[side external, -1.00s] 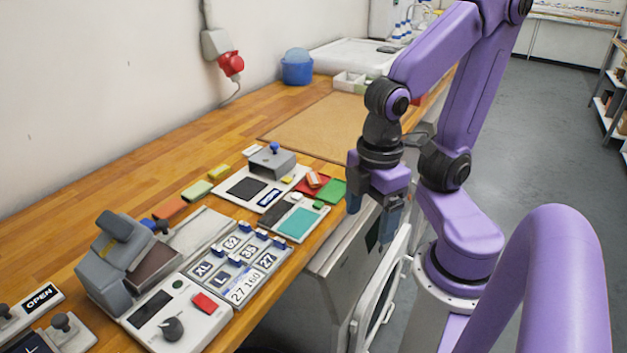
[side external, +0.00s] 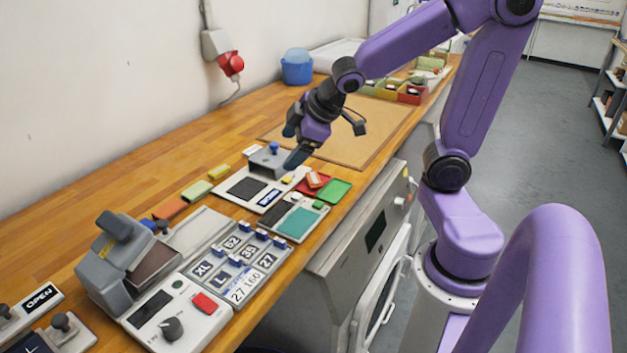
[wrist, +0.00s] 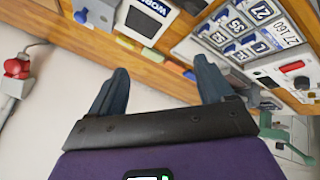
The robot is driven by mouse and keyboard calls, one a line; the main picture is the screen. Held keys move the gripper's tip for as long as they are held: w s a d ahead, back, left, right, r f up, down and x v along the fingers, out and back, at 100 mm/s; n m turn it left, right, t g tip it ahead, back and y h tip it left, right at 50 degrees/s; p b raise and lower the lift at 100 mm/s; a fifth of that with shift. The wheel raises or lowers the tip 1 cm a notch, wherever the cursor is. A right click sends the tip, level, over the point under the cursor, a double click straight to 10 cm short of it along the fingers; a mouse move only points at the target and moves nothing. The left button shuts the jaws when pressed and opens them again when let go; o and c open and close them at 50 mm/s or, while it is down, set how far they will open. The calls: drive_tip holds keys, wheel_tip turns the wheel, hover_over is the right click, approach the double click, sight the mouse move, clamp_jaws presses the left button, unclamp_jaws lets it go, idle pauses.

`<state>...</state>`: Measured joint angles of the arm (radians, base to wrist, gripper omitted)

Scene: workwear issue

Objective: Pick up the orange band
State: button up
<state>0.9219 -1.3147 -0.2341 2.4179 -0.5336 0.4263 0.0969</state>
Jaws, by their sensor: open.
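The orange band (side external: 170,208) looks like a flat orange block lying on the wooden bench, in a row along the wall side with a green band (side external: 197,190) and a yellow band (side external: 219,171). In the wrist view an orange piece (wrist: 190,75) shows small, just left of the right finger. My gripper (side external: 293,145) is open and empty, in the air above the grey block with the blue knob, to the right of and beyond the orange band. In the wrist view its two fingers (wrist: 161,78) stand wide apart.
A grey press-like device (side external: 115,255) stands left of the size-tag tray (side external: 232,262). A grey block with a blue knob (side external: 272,160) lies below my gripper, near red and green trays (side external: 336,190).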

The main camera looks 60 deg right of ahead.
drive_tip(key=w+d+f+m+t, duration=0.1)
drive_tip(key=w+d+t, duration=0.1)
drive_tip(key=d, duration=0.8)
drive_tip(key=w+d+f+t, duration=0.1)
drive_tip(key=w+d+t, duration=0.1)
drive_tip(key=d, duration=0.7)
drive_tip(key=s+d+r+m+t+y, duration=0.1)
drive_tip(key=s+d+m+t+y, duration=0.15)
drive_tip(key=s, duration=0.65)
drive_tip(key=s+d+r+m+t+y, duration=0.15)
drive_tip(key=s+y, duration=0.25)
drive_tip(key=s, duration=0.5)
drive_tip(key=n, duration=0.1)
approach(317, 177)
drive_tip(key=x, duration=0.3)
drive_tip(key=shift+w+a+r, duration=0.15)
drive_tip(key=shift+r, duration=0.05)
drive_tip(key=shift+f+x, duration=0.15)
drive_tip(key=shift+x, duration=1.2)
drive_tip(key=shift+f+x, duration=0.1)
drive_tip(key=shift+x, duration=1.2)
drive_tip(key=shift+c, duration=0.3)
